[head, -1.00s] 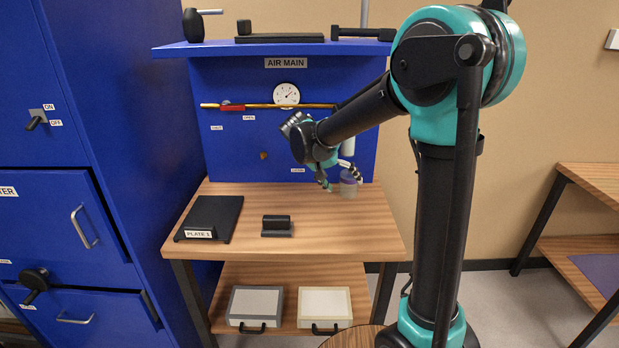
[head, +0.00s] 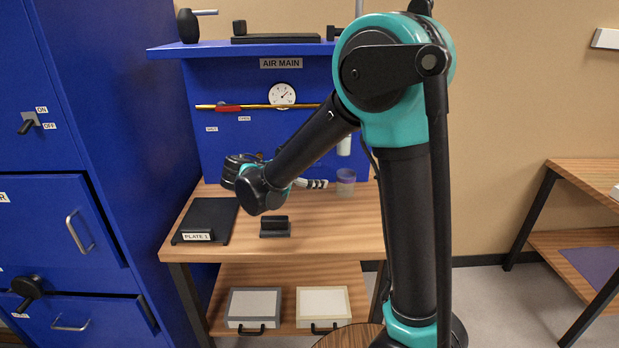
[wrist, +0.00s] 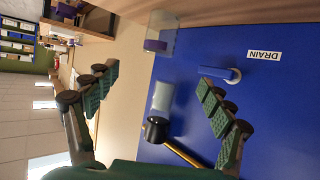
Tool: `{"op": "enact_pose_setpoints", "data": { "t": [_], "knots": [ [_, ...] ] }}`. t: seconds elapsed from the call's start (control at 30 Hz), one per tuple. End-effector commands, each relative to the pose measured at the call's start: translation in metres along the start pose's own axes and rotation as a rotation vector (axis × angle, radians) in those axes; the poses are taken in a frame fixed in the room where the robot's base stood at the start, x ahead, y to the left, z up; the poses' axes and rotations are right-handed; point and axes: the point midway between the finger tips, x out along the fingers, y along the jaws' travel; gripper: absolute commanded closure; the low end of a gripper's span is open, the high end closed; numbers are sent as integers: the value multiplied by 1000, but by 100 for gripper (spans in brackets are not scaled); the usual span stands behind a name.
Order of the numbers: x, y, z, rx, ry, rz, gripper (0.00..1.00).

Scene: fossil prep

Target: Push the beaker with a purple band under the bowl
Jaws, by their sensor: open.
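The clear beaker with a purple band (head: 346,186) stands upright near the back of the wooden bench, at the right; it also shows at the top of the wrist view (wrist: 157,45). The pale bowl (head: 344,146) hangs on the blue panel above it, and in the wrist view it is a translucent cylinder (wrist: 162,97) with a black cap. In the head view the beaker lines up below the bowl; its depth offset is unclear. My gripper (head: 318,184) is open and empty, just left of the beaker, pointing right. Its fingers spread wide in the wrist view (wrist: 158,80).
A blue drain lever (wrist: 220,75) sits on the panel near one finger. A brass pipe (head: 265,107) with a red handle runs across the panel. A black plate (head: 207,220) and a small black block (head: 275,228) lie on the bench. The bench's front right is clear.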

Motion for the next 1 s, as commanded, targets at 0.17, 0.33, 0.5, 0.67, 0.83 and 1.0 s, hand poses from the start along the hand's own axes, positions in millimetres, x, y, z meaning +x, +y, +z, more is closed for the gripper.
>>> {"op": "enact_pose_setpoints", "data": {
  "t": [0.17, 0.33, 0.5, 0.67, 0.83, 1.0],
  "knots": [
    [7, 0, 0, 0, -1, 2, 18],
    [31, 1, 0, 0, -1, 4, 18],
    [61, 1, 0, 0, -1, 4, 18],
    [90, 1, 0, 0, -1, 4, 18],
    [121, 1, 0, 0, -1, 4, 18],
    [148, 1, 0, 0, -1, 4, 18]
  ]
}}
